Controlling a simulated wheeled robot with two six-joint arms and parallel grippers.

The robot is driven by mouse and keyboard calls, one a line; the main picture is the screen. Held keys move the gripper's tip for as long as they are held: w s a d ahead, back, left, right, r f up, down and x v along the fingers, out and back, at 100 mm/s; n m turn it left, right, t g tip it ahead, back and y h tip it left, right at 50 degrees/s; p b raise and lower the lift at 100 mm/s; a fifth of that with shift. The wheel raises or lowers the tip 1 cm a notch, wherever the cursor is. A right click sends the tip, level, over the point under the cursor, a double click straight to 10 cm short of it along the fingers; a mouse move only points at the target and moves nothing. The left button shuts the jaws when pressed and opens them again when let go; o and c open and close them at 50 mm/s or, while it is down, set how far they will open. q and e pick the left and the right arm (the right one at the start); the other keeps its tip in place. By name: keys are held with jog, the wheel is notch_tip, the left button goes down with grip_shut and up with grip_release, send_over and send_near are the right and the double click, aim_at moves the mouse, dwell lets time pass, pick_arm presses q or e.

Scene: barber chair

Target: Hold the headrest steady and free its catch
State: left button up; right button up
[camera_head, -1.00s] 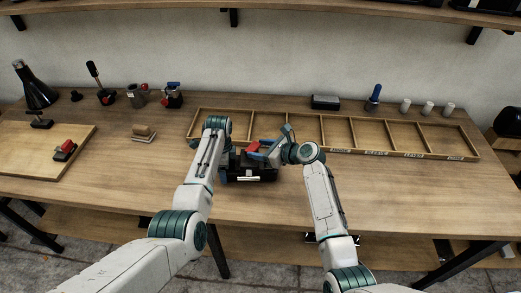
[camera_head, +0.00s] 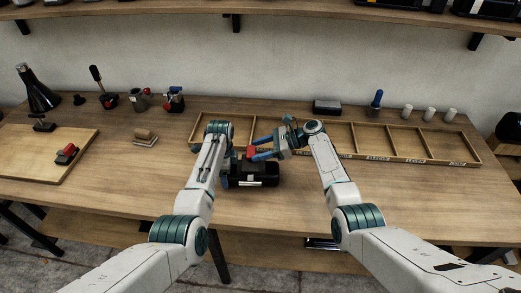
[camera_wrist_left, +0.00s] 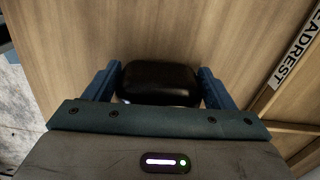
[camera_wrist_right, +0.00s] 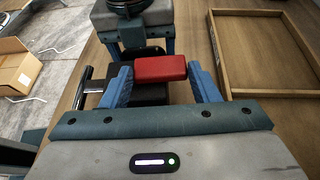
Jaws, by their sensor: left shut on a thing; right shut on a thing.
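The headrest, a black padded block (camera_head: 262,173), is at the middle of the bench, in front of the divided tray. My left gripper (camera_wrist_left: 160,85) is shut on its dark rounded part (camera_wrist_left: 160,80), a finger on each side; in the head view my left arm hides most of this grip. The catch, a red block (camera_head: 251,152), shows at the top of the headrest. My right gripper (camera_wrist_right: 160,78) reaches in from the right and is shut on the red catch (camera_wrist_right: 160,68), its blue fingers on either side.
A wooden tray with compartments (camera_head: 478,160) runs along behind the headrest. A board (camera_head: 30,165) with a red-topped clamp (camera_head: 67,154) lies at left. The bench front right is clear.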

jog(key=shift+d+f, duration=0.1)
jog(key=shift+f, duration=0.05)
jog(key=o, duration=1)
jog(key=w+v, duration=0.1)
jog(key=v, duration=1.1)
jog(key=shift+s, duration=0.45)
pick_arm(q)
jog(key=o, duration=1.5)
jog(key=shift+o, duration=0.2)
jog(key=shift+r, duration=0.15)
